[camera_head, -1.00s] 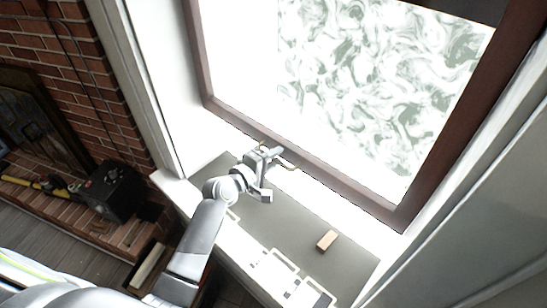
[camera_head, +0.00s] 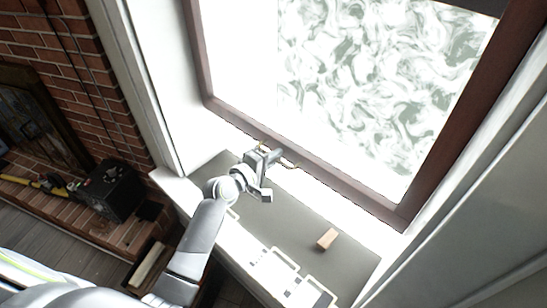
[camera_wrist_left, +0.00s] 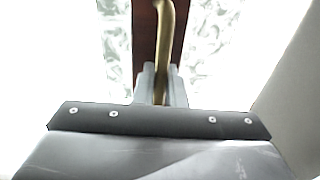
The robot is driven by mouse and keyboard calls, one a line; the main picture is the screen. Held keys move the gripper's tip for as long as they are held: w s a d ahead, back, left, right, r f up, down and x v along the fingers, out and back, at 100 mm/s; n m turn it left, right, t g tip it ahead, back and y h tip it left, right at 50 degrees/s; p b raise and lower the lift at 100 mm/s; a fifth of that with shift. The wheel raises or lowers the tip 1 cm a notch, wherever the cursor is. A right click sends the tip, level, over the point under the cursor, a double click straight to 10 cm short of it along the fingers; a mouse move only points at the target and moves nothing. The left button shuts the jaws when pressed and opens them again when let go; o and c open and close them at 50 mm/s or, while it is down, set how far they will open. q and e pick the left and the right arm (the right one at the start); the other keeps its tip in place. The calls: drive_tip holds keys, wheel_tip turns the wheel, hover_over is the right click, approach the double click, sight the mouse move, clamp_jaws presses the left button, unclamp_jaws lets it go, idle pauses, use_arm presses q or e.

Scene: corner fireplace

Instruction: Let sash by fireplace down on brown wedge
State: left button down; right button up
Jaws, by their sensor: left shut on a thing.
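The window sash (camera_head: 330,178) is a dark reddish-brown frame around bright, partly patterned glass. Its bottom rail stands raised above the grey sill (camera_head: 285,222). A brass handle (camera_head: 290,165) is on the bottom rail. My left gripper (camera_head: 276,155) is at that rail and shut on the handle. In the left wrist view the brass handle (camera_wrist_left: 166,40) runs down between the fingers (camera_wrist_left: 160,85), with the brown rail (camera_wrist_left: 145,35) behind it. The brown wedge (camera_head: 327,239) lies on the sill, right of my left gripper and apart from it. My right gripper is not in view.
Pale flat items (camera_head: 290,278) lie along the sill's front edge. A brick fireplace (camera_head: 85,75) is at the left, with a black box (camera_head: 112,190) on its hearth. White window trim (camera_head: 140,85) stands left of the sash. The sill around the wedge is mostly clear.

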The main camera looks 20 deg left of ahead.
use_arm(q)
wheel_tip(320, 180, down, 25)
drive_tip(key=b, duration=1.9)
drive_tip(key=shift+s+r, duration=0.15)
drive_tip(key=c, duration=1.6)
unclamp_jaws()
drive_tip(key=shift+r, duration=0.1)
drive_tip(key=v, duration=1.6)
drive_tip(key=shift+s+a+r, duration=0.1)
drive_tip(key=shift+s, duration=0.05)
drive_tip(key=shift+s+a+r, duration=0.2)
drive_tip(key=shift+s, duration=0.25)
